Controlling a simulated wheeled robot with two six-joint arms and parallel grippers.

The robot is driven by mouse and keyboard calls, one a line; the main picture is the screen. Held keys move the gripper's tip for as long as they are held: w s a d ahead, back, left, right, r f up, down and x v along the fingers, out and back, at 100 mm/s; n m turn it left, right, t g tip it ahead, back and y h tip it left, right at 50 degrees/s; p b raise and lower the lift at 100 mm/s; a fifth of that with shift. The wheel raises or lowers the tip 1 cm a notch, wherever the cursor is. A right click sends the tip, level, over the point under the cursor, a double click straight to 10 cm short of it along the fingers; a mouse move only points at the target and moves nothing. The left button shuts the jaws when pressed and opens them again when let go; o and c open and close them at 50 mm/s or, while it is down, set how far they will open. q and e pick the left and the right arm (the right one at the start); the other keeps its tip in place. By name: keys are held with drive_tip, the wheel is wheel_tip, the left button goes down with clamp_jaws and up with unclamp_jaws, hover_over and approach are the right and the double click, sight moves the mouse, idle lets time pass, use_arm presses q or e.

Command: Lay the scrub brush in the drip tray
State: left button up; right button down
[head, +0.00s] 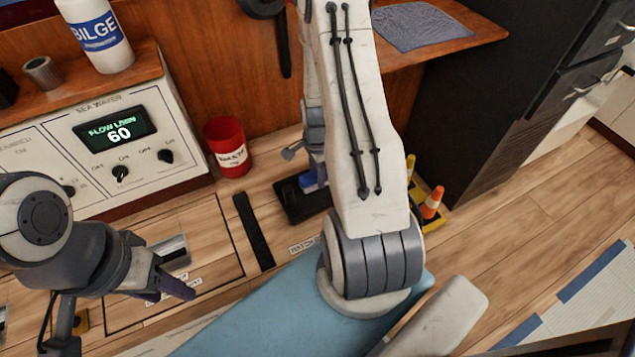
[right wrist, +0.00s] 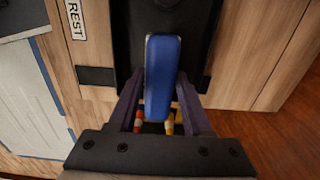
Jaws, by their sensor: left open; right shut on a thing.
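The scrub brush (right wrist: 162,75) has a blue body and is held between the fingers of my right gripper (right wrist: 160,112). In the head view the brush (head: 311,181) is mostly hidden behind my right arm. A black tray (head: 298,207), which looks like the drip tray, lies on the wooden surface under it. In the right wrist view the tray (right wrist: 128,35) shows behind the brush. I cannot tell whether the brush touches the tray. My left gripper (head: 166,288) is open and empty at the lower left, well away from the tray.
A red canister (head: 229,147) stands left of the tray. A black strip (head: 254,231) lies on the wood nearby. A control panel (head: 105,145) is at the left, with a white bottle (head: 97,38) on the shelf above.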

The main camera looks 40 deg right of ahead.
wheel_tip(320, 180, down, 4)
drive_tip(key=shift+r+b, duration=0.1)
drive_tip(key=shift+b, duration=0.45)
drive_tip(key=shift+r, duration=0.1)
drive_tip(key=shift+c, duration=1.7)
unclamp_jaws()
